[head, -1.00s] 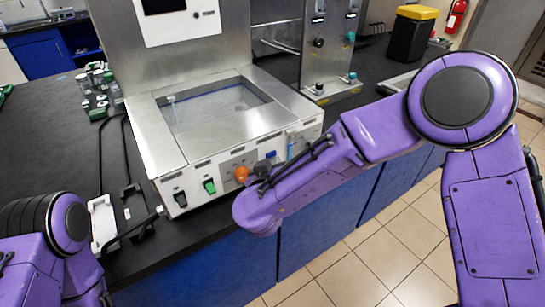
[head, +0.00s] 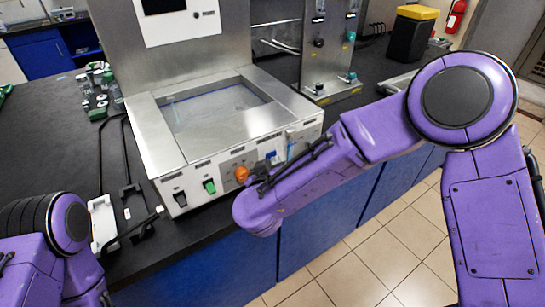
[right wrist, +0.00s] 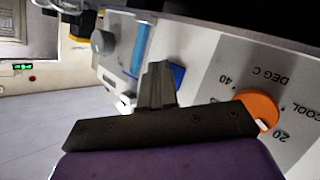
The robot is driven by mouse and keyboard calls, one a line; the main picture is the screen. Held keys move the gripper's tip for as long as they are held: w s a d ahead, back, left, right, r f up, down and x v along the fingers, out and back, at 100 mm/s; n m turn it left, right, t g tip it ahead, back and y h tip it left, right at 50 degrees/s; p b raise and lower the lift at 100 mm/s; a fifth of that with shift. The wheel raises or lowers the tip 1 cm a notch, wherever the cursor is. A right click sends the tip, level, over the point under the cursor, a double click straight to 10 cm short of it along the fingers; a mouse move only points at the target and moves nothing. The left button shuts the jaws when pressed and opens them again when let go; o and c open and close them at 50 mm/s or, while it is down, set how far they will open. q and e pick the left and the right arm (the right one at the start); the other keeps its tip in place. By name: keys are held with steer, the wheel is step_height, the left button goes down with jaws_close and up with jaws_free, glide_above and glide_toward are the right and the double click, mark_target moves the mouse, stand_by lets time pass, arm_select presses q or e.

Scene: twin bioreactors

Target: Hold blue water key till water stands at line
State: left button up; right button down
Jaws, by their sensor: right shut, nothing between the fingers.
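The blue water key (head: 271,155) sits on the front panel of the steel water bath (head: 150,145). My right gripper (head: 264,168) is at that panel, shut and empty. In the right wrist view its closed fingers (right wrist: 157,84) stand in front of the blue key (right wrist: 178,75) and partly cover it. I cannot tell whether they touch it. A blue upright level tube (head: 290,147) is beside the key, and it also shows in the wrist view (right wrist: 140,47). Its line is too small to read. The basin (head: 215,108) looks wet inside. My left gripper is out of view.
An orange temperature knob (head: 241,174) is close left of my right gripper. A green switch (head: 209,186) and a black switch (head: 180,198) are further left. A white item (head: 103,222) lies on the bench at the left. Tiled floor is open at the right.

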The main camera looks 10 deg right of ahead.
steer(key=shift+s, duration=0.1)
stand_by(0.7)
steer(key=shift+s+d+p, duration=0.25)
steer(key=shift+s+p, duration=0.3)
steer(key=shift+s, duration=0.15)
steer(key=shift+s+d+p, duration=0.3)
steer(key=shift+s+p, duration=0.05)
steer(key=shift+s, duration=0.4)
steer(key=shift+s+d+p, duration=0.3)
steer(key=shift+s+p, duration=0.1)
steer(key=shift+s, duration=0.4)
steer(key=shift+s+d+p, duration=0.3)
steer(key=shift+s+p, duration=0.05)
steer(key=shift+s, duration=0.4)
